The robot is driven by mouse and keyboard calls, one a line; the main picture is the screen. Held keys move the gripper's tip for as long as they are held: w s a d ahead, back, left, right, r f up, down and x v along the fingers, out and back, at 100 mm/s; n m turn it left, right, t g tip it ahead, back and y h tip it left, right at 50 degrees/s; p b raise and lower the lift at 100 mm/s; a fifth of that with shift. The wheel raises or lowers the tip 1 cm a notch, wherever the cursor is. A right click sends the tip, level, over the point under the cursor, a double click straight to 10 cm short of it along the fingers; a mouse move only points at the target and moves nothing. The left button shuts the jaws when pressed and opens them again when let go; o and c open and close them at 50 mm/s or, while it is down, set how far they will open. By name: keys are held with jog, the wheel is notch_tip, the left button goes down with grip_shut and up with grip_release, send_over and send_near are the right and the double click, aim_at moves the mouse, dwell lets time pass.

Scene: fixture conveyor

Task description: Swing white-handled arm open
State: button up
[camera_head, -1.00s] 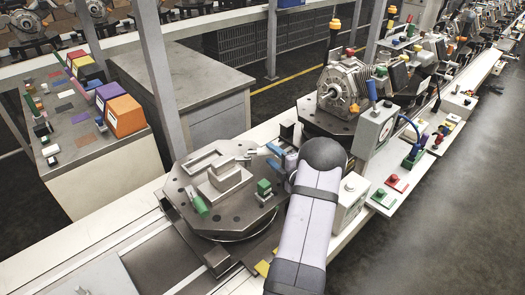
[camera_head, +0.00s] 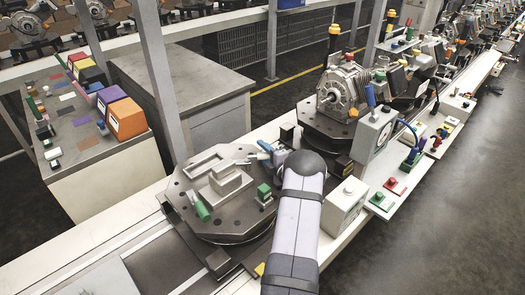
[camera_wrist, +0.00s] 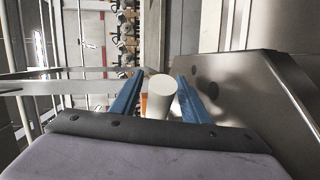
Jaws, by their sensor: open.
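In the wrist view the white handle (camera_wrist: 162,92), a short round cylinder, stands between the two blue fingers of my gripper (camera_wrist: 158,98). The fingers are apart, one on each side, with no clear contact on either. In the head view one blue fingertip of my gripper (camera_head: 266,147) shows at the back right edge of the grey fixture plate (camera_head: 185,188); my arm covers most of the gripper. The arm that bears the white handle is hard to make out there.
The plate carries a grey block (camera_head: 226,180), a green handle (camera_head: 201,211) and a green block (camera_head: 264,190). A white box (camera_head: 345,203) stands close to the right of my arm. A motor (camera_head: 343,92) sits on a second fixture behind. A grey cabinet (camera_head: 185,75) is beyond the conveyor.

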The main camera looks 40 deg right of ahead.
jog(key=shift+w, duration=0.2)
grip_shut()
jog(key=shift+s+m+g+h+b, duration=0.4)
jog(key=shift+m+h, duration=0.4)
jog(key=shift+h, duration=0.3)
grip_release()
